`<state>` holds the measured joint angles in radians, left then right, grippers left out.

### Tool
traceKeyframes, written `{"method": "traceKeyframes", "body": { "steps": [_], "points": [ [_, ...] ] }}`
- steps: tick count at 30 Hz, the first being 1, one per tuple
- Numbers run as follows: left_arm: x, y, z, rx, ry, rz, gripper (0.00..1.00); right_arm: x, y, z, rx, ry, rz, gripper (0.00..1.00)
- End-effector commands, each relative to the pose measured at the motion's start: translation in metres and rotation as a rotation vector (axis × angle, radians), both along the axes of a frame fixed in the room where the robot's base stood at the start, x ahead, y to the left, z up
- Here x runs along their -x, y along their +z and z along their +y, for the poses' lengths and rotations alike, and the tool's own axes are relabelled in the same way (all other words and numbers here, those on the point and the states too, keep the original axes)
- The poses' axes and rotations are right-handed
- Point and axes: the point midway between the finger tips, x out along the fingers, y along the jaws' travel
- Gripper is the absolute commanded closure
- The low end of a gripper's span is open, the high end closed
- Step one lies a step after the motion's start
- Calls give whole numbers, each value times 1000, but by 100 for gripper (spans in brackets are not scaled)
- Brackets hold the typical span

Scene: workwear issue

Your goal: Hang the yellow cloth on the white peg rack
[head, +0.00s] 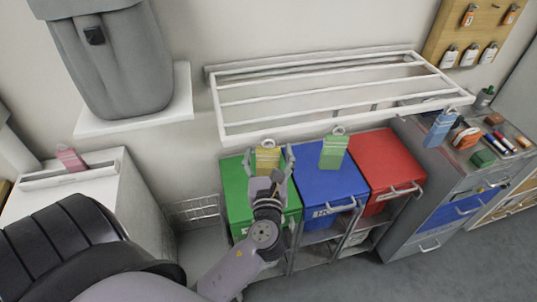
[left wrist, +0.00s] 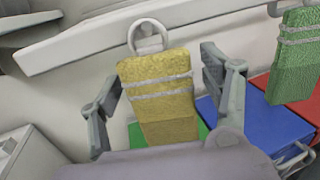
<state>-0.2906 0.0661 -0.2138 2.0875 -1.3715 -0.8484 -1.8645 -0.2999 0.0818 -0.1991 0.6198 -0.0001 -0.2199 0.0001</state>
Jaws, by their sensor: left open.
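The yellow cloth (head: 267,159) is upright below the front bar of the white rack (head: 345,120). In the left wrist view the yellow cloth (left wrist: 158,90) has a pale loop at its top, and a small white peg end shows within the loop. The cloth appears to hang there, though the contact is too small to be sure. My left gripper (head: 269,170) is open, with one finger on each side of the cloth. In the left wrist view its fingers (left wrist: 160,95) stand apart from the cloth's edges. My right gripper is not in view.
A green cloth (head: 333,152) and a blue cloth (head: 440,127) hang farther right along the rack. A pink cloth (head: 70,158) is at the left. Green (head: 238,180), blue (head: 325,182) and red (head: 388,165) bin lids lie below the rack. A grey cabinet (head: 425,165) stands right.

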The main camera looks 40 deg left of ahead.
Motion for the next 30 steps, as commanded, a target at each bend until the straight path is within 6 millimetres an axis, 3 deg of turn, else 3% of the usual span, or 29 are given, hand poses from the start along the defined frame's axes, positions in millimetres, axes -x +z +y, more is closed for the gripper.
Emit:
{"method": "traceKeyframes", "body": {
  "steps": [11, 24, 30],
  "points": [
    [9, -1, -6, 2, -1, 2, 28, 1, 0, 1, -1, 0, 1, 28],
    [80, -1, -55, 2, -1, 5, 28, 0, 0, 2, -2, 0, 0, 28],
    [97, -1, -67, 0, 0, 2, 28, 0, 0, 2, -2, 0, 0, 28]
  ]
}}
